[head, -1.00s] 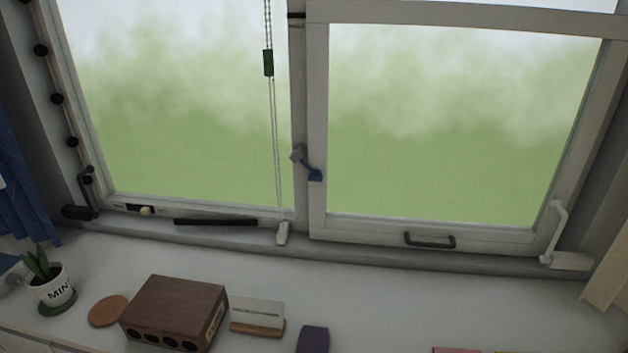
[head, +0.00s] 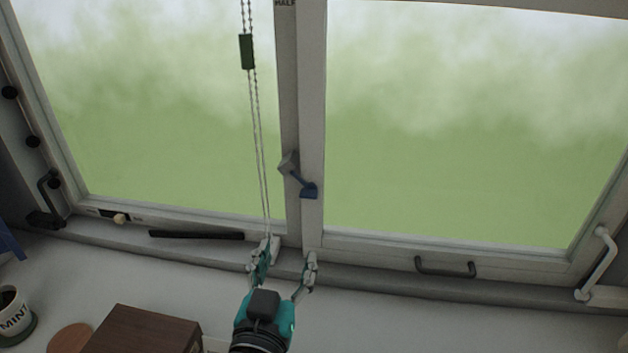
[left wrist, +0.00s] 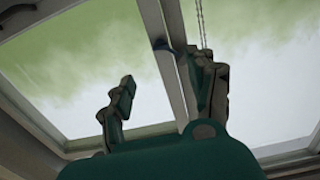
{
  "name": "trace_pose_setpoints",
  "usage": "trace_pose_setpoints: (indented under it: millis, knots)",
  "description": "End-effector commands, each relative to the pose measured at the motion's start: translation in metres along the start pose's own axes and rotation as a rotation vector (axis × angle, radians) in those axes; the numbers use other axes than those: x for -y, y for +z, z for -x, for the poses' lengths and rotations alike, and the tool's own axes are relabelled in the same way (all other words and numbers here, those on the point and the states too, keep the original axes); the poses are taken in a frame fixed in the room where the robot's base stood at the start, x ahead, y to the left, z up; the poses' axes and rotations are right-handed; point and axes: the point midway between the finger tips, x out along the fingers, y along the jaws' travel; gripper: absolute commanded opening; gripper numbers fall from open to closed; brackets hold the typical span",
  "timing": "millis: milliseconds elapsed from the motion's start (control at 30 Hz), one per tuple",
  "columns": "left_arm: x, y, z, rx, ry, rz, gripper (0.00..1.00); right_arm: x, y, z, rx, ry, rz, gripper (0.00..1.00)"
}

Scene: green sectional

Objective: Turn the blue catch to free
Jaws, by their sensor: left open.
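The blue catch (head: 308,190) is on the window's middle upright. It slants from a grey pivot at upper left down to a blue end at lower right, over the right sash frame (head: 313,120). In the left wrist view a small blue part of the catch (left wrist: 160,44) shows between the fingers, farther off. My left gripper (head: 288,262) is open and empty, below the catch and apart from it, in front of the lower window frame. Its fingers also show in the left wrist view (left wrist: 163,76). My right gripper is not in view.
A bead chain with a green tag (head: 247,52) hangs left of the catch, down behind my left finger. A dark pull handle (head: 445,267) and a white stay (head: 598,262) are to the right. A brown box (head: 142,332) and a MINT pot (head: 12,312) stand on the sill.

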Motion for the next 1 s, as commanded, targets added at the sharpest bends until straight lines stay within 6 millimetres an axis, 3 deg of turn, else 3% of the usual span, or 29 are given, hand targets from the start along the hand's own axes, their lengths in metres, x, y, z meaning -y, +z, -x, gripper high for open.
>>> trace_pose_setpoints:
  millis: [167,400,500,633,800,1000]
  knots:
    - [-0.002,-0.004,-0.011,-0.009,0.003,-0.002,0.58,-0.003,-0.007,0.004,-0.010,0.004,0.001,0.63]
    - [-0.002,-0.007,-0.056,-0.009,0.002,-0.003,0.58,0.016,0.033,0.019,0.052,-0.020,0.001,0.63]
    - [-0.002,-0.006,-0.079,-0.007,0.003,-0.003,0.58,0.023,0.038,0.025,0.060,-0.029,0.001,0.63]
    - [-0.002,-0.006,-0.107,-0.006,0.002,-0.003,0.58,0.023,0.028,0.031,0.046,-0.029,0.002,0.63]
    - [-0.002,-0.006,-0.141,-0.006,0.003,-0.001,0.58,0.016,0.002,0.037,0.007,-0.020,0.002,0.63]
    - [-0.002,-0.004,-0.166,-0.005,0.002,-0.001,0.58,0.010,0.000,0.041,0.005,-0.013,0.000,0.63]
